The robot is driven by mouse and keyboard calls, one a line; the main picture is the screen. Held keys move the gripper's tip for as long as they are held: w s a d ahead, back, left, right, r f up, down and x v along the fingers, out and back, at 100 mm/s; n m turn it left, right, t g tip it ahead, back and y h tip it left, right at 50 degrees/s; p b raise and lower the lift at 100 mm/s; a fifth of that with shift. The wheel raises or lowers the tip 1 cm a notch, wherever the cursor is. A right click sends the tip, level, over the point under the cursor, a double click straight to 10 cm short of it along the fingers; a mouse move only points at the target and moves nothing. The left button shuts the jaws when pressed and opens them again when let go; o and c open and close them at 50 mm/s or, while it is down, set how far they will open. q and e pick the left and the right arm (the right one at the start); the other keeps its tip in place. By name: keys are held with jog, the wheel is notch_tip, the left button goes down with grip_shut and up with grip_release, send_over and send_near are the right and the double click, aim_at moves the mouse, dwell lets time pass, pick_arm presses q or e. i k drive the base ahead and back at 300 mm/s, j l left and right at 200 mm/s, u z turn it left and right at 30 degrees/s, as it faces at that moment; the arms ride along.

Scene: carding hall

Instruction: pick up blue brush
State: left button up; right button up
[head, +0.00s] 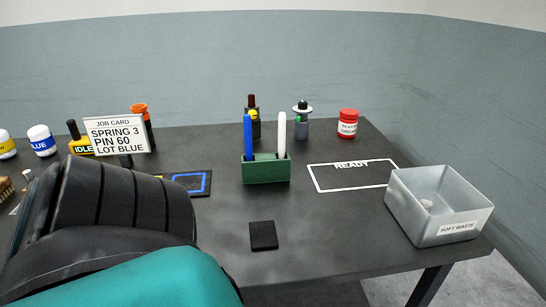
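I cannot make out a thing that is clearly a blue brush. A blue upright stick (248,136) stands in a green holder (266,171) near the middle of the table, beside a white stick (282,135); their lower ends are hidden in the holder. A brown block (5,188) that may be a brush is cut off at the left edge. Neither of my grippers shows in the head view.
A white job card (116,135) reads SPRING 3, PIN 60, LOT BLUE. Behind the holder stand small bottles and a red jar (348,124). A READY outline (323,189) is empty. A soft waste bin (409,212) stands right. A black pad (263,235) lies in front.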

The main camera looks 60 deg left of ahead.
aim_at(247, 129)
jog(key=u, duration=3.25)
